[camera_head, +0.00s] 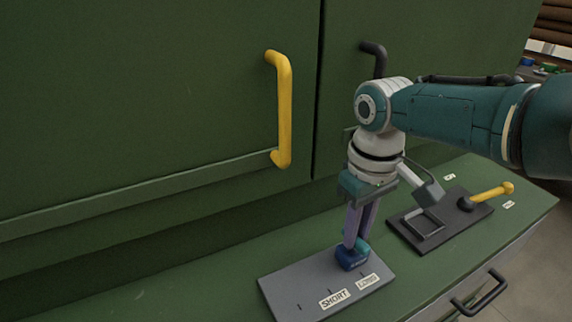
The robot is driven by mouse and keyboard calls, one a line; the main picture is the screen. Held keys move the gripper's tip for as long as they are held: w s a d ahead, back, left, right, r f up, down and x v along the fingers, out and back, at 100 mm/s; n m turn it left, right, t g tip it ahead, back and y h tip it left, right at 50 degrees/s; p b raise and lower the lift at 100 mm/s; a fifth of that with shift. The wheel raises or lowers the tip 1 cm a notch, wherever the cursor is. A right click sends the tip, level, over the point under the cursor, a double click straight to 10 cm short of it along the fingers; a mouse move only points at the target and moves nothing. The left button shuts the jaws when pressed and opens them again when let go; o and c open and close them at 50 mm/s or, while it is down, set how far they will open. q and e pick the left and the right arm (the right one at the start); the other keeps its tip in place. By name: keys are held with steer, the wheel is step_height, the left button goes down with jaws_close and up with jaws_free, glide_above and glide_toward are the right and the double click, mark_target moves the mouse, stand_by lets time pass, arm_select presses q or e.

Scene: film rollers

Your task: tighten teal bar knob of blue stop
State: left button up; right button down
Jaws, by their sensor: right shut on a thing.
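The blue stop (352,261) stands on a grey plate (291,290) with labels, one reading SHORT and a second one too small to read surely. The stop is near the plate's right end, by the second label. My right gripper (357,241) points down from above and is shut on the teal bar knob (362,243) on top of the stop. The fingers hide most of the knob. My left gripper is not in view.
A dark plate (440,236) with a square frame and a yellow-handled lever (490,194) lies to the right. Green cabinet doors with a yellow handle (284,110) and a black handle (374,57) rise behind. A drawer handle (480,296) juts out in front.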

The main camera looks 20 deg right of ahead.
stand_by(0.4)
steer(key=c, duration=0.8)
jaws_free()
steer(key=shift+o, duration=0.2)
step_height(320, 180, up, 10)
steer(key=p, duration=0.4)
steer(key=shift+p, duration=0.35)
